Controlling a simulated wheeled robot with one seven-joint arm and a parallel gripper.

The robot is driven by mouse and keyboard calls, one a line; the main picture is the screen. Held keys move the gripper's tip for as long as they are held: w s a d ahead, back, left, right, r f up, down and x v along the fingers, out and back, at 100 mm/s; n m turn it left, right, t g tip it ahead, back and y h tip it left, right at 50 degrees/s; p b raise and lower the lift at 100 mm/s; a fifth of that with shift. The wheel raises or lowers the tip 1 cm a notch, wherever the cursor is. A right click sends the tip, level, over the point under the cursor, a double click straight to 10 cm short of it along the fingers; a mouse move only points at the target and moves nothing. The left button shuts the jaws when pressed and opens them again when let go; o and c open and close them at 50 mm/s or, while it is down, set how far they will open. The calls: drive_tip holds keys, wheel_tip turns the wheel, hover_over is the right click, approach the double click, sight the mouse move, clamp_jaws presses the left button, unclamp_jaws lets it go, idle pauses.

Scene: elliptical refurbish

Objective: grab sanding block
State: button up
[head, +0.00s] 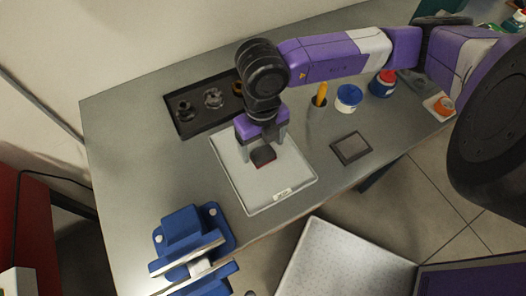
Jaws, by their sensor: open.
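A small dark block with a reddish lower edge, which looks like the sanding block (263,157), lies on a pale grey rectangular mat (244,192) with a small label at its front edge. My gripper (265,146) points down over the mat, right at the block. Its jaws are open, with one finger to the left of the block and one to the right. The gripper hides the block's far part. I cannot tell whether the fingers touch it.
A black tray (193,127) with round parts stands behind the mat. A blue vise (185,231) is at front left. To the right are a dark flat square (351,149), a yellow-handled tool (320,95), a blue-and-white jar (348,98) and a red-capped container (383,84).

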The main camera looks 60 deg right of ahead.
drive_tip(key=shift+f, duration=1.05)
drive_tip(key=c, duration=1.5)
drive_tip(key=shift+o, duration=0.2)
drive_tip(key=shift+r, duration=0.15)
